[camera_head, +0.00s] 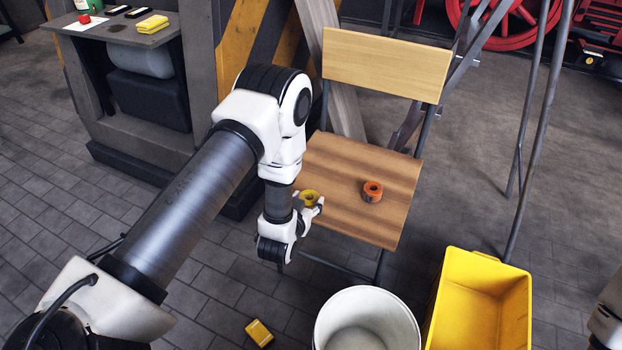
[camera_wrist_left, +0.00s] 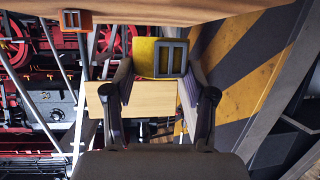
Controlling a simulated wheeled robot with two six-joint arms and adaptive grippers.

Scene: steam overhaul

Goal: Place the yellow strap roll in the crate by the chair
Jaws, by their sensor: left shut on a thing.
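The yellow strap roll (camera_head: 309,196) is held in my left gripper (camera_head: 312,204), at the left edge of the chair's wooden seat (camera_head: 340,200). In the left wrist view the roll (camera_wrist_left: 146,58) sits between the two fingers of the left gripper (camera_wrist_left: 158,72), its grey square core facing the camera. Whether the roll touches the seat I cannot tell. The yellow crate (camera_head: 483,300) stands open on the floor, right of the chair front, and its visible inside looks empty. My right gripper is out of view.
An orange roll (camera_head: 372,191) lies on the seat and shows in the left wrist view (camera_wrist_left: 76,20). A white bucket (camera_head: 366,325) stands left of the crate. A small yellow box (camera_head: 259,333) lies on the floor. Thin metal poles (camera_head: 530,125) rise behind the crate.

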